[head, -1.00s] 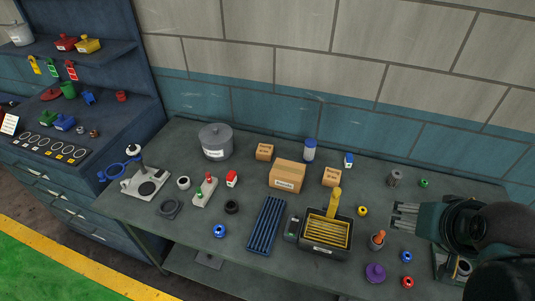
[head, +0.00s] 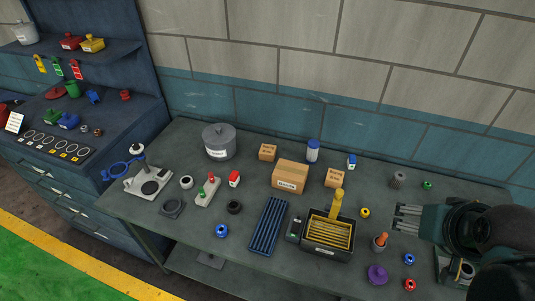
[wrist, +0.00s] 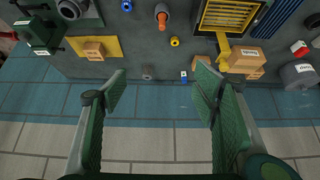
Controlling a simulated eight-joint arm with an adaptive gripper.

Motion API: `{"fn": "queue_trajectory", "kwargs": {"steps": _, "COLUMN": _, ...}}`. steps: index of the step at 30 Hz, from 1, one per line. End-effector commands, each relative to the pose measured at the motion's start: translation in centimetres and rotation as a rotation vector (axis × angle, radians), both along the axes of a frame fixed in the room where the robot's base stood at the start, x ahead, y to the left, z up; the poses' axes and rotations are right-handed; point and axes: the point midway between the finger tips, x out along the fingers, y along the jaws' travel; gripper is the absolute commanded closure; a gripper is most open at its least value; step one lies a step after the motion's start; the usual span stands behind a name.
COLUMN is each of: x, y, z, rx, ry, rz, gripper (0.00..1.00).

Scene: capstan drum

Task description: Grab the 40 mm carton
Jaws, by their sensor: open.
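Several brown cartons are in view, and their label print is too small for me to tell which is the 40 mm one. In the head view a small carton (head: 267,152) stands at the back, a larger carton (head: 290,176) is in the middle, and another small carton (head: 334,178) is to its right. In the wrist view a carton (wrist: 93,49) sits on a yellow patch, and the larger carton (wrist: 246,60) is at right. My gripper (head: 408,217) is over the right end of the bench, open and empty; its spread fingers also show in the wrist view (wrist: 160,85).
A black tray with yellow slats (head: 311,248) and a blue rack (head: 268,226) are at the front. A grey pot (head: 218,142) stands at back left. A blue-capped bottle (head: 312,151), a grey knurled cylinder (head: 398,179) and a purple knob (head: 377,275) are nearby. The wall is behind.

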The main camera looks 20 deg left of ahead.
Motion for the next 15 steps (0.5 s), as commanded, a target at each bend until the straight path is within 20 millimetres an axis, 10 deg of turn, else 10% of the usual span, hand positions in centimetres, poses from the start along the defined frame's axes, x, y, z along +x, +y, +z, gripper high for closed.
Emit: {"fn": "queue_trajectory", "kwargs": {"steps": 15, "x": 4.4, "y": 2.2, "z": 2.5, "rx": -0.052, "ry": 0.050, "rz": 0.124, "gripper": 0.40}}
